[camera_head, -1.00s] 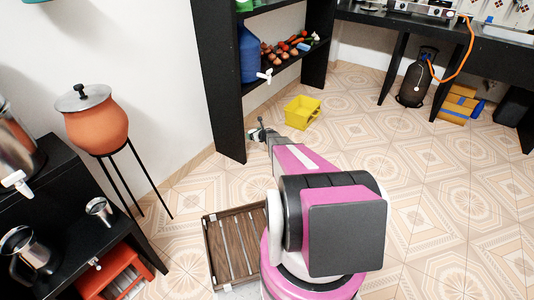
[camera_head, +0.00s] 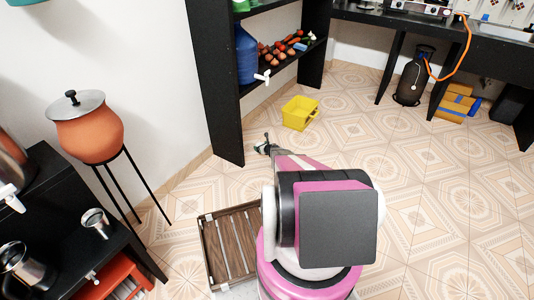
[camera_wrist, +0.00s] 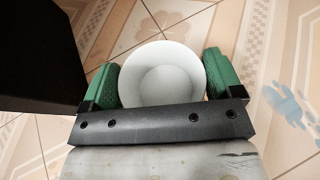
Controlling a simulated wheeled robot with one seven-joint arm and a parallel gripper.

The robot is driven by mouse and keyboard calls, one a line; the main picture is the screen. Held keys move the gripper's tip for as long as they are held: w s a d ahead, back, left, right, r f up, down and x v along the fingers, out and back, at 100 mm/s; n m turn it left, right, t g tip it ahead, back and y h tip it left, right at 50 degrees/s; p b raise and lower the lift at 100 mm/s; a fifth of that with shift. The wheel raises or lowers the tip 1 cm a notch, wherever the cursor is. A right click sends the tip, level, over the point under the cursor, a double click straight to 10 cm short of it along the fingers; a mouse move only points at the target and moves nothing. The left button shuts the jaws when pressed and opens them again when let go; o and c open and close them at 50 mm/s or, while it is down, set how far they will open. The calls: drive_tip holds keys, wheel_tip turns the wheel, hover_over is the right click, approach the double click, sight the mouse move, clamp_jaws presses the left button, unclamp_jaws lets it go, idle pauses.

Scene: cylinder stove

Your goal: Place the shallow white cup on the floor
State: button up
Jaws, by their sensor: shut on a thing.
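The shallow white cup (camera_wrist: 163,58) shows from above in the wrist view, between the two green finger pads of my gripper (camera_wrist: 162,80). The gripper is shut on the cup. Patterned floor tiles (camera_wrist: 285,60) lie beneath and around it. How high the cup is above the tiles I cannot tell. In the head view my gripper (camera_head: 264,146) is small, at the far end of my arm, near the foot of the black shelf. The cup is too small to make out clearly there.
The black shelf (camera_head: 217,90) stands just left of my gripper. A yellow crate (camera_head: 300,113) sits on the floor beyond it. A wooden slatted crate (camera_head: 207,255) lies near my base. Open tiled floor (camera_head: 430,200) spreads to the right.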

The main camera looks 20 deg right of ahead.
drive_tip(key=d+f, duration=0.2)
drive_tip(key=d, duration=0.1)
drive_tip(key=d+f, duration=0.1)
drive_tip(key=d, duration=0.1)
drive_tip(key=shift+w+f, duration=0.1)
drive_tip(key=shift+w, duration=0.25)
drive_tip(key=shift+f, duration=1.9)
drive_tip(key=shift+a+f, duration=0.1)
drive_tip(key=shift+f, duration=0.1)
drive_tip(key=o, duration=0.8)
drive_tip(key=shift+r, duration=0.15)
